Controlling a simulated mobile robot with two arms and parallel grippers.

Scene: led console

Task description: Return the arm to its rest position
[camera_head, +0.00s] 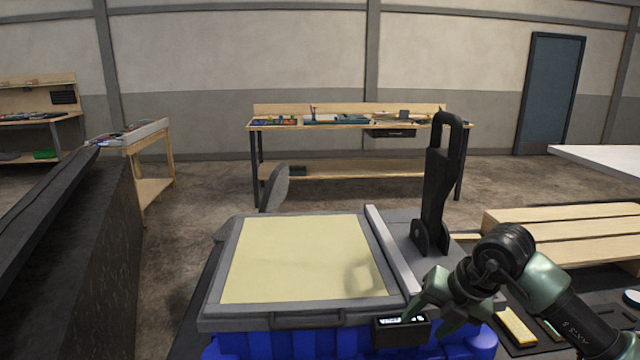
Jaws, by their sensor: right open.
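My right arm comes in from the lower right, and its green and black gripper (426,300) hangs at the front right corner of the console, pointing left and down. It is open, and no object shows between its fingers. The console has a pale yellow panel (300,258) in a grey frame on a blue base (270,346). A small black display (398,331) with white marks sits at its front edge, just below the gripper. A tall black lever (437,185) stands upright at the back right, apart from the gripper. My left gripper is not in view.
A workbench (350,126) with tools stands by the back wall. A dark counter (90,250) runs along the left. Wooden planks (560,235) and a white tabletop (605,163) are at the right. A yellow block (515,327) lies near my right arm. Open floor lies behind the console.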

